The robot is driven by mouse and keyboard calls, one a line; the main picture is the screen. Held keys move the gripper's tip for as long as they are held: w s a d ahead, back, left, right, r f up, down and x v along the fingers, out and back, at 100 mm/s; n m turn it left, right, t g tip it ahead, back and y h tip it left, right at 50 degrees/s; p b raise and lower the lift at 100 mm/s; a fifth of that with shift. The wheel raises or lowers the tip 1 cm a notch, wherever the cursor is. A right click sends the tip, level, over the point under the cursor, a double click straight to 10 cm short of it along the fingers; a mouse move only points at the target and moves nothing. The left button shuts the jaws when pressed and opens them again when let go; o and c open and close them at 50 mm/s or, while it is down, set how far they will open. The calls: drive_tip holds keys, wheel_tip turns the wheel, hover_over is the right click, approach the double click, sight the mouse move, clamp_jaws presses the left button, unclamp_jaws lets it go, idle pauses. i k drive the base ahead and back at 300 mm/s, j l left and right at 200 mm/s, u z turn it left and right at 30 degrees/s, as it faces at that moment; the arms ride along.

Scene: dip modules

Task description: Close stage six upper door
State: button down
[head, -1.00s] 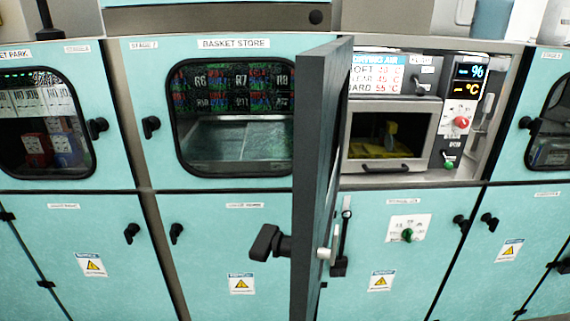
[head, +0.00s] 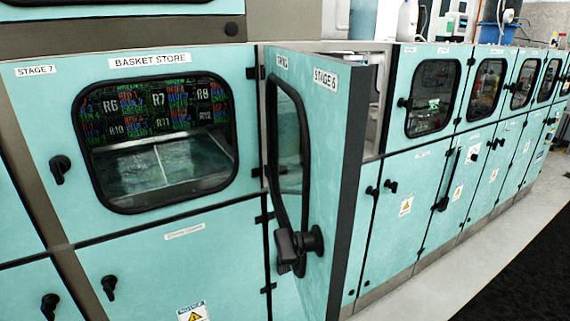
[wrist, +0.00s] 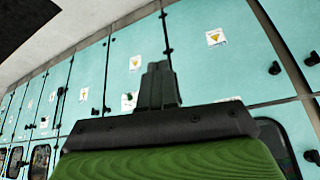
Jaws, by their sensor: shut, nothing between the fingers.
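The stage six upper door (head: 335,150) is a teal panel with a dark edge, a black-framed window and a "STAGE 6" label. In the head view it stands wide open, swung out from its left-side hinges beside the basket store. Its black handle (head: 298,243) sticks out low on the panel. The compartment behind it is mostly hidden by the door. My gripper (wrist: 158,72) shows only in the wrist view, its dark fingers together and empty, with cabinet fronts beyond. I see no contact with the door.
The basket store door (head: 160,70) at left is closed. A row of closed teal cabinets (head: 430,190) runs off to the right. Bottles and a blue bucket (head: 490,33) stand on top. Pale floor (head: 440,275) and a black mat (head: 535,275) lie clear at the right.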

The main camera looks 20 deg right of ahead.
sight(332, 133)
drive_tip(key=i+j+u, duration=0.15)
drive_tip(key=j, duration=0.2)
drive_tip(key=j+u, duration=0.2)
drive_tip(key=j, duration=0.15)
drive_tip(key=i+j+u, duration=0.15)
drive_tip(key=j, duration=0.2)
drive_tip(key=i+j+u, duration=0.2)
drive_tip(key=j, duration=0.1)
